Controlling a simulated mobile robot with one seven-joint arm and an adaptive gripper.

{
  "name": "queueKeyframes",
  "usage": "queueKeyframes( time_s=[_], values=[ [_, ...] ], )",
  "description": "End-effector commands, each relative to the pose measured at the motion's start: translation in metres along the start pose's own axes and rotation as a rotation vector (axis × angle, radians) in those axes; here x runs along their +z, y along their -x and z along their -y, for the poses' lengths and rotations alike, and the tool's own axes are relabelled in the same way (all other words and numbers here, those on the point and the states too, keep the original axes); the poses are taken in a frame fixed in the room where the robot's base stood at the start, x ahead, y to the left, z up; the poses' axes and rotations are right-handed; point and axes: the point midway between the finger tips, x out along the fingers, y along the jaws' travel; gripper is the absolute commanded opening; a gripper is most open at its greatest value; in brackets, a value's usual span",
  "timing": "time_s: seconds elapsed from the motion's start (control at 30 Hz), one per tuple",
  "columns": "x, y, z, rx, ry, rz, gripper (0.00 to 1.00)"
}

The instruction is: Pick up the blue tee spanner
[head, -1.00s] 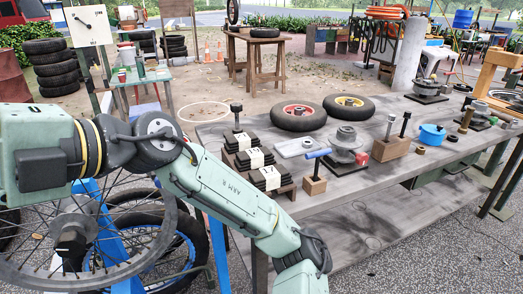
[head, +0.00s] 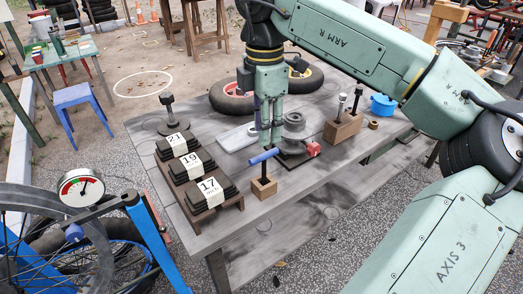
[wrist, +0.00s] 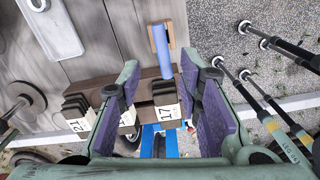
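The blue tee spanner (head: 264,156) stands in a small wooden block (head: 264,188) near the front edge of the bench, with its blue crossbar on top. My gripper (head: 270,138) points down over the bench, beside and apparently behind the crossbar in the head view. In the wrist view my gripper (wrist: 160,75) has its purple-padded fingers wide apart with nothing held. I cannot tell the exact height gap to the spanner.
A rack of dark plates labelled 21, 19 and 17 (head: 235,203) stands left of the spanner. A grey round part with a red piece (head: 313,149) is close on the right.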

Motion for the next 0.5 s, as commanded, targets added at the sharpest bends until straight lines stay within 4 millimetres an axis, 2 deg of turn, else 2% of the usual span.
queueKeyframes(
  time_s=[0.2, 0.5],
  values=[
    [-0.001, -0.035, 0.001, -0.002, 0.003, -0.005, 0.32],
    [-0.002, -0.061, 0.001, -0.001, 0.004, -0.007, 0.32]
  ],
)
